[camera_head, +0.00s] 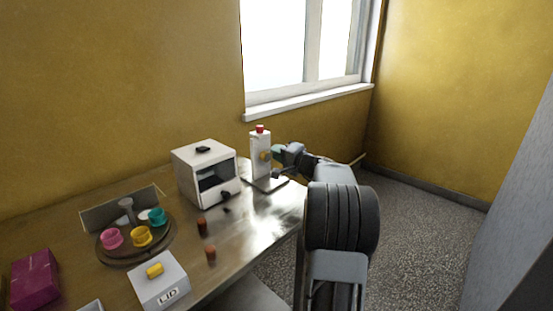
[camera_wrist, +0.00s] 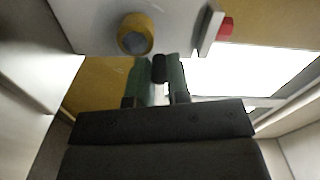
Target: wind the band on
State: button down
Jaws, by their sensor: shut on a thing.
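A white upright stand (camera_head: 260,145) with a red cap (camera_head: 260,128) and a yellow knob (camera_head: 264,155) is at the far end of the table. My gripper (camera_head: 279,150) is at its right side. In the wrist view its greenish fingers (camera_wrist: 159,78) are shut on a small dark cylinder (camera_wrist: 158,68), below and right of the yellow knob (camera_wrist: 135,33). I cannot tell whether the cylinder is joined to the stand. The red cap also shows in the wrist view (camera_wrist: 226,27). I cannot make out a band.
A white box with a dark opening (camera_head: 204,171) stands left of the stand. A window is behind.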

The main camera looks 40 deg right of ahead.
jog(key=m, duration=0.4)
jog(key=d+f+m, duration=0.1)
jog(key=shift+f+m, duration=0.1)
jog(key=shift+m, duration=0.3)
jog(key=m, duration=0.2)
jog(key=f+m, duration=0.1)
jog(key=m, duration=0.2)
jog(key=shift+w+d+f+m, duration=0.1)
jog(key=shift+d+f+m, duration=0.05)
jog(key=shift+m, duration=0.15)
jog(key=c, duration=1.1)
grip_release()
jog(key=s, duration=0.4)
jog(key=s+d, duration=0.1)
jog(key=s, duration=0.4)
jog(key=s+d, duration=0.1)
jog(key=s, duration=0.3)
jog(key=shift+s+d, duration=0.2)
jog(key=shift+s, duration=0.15)
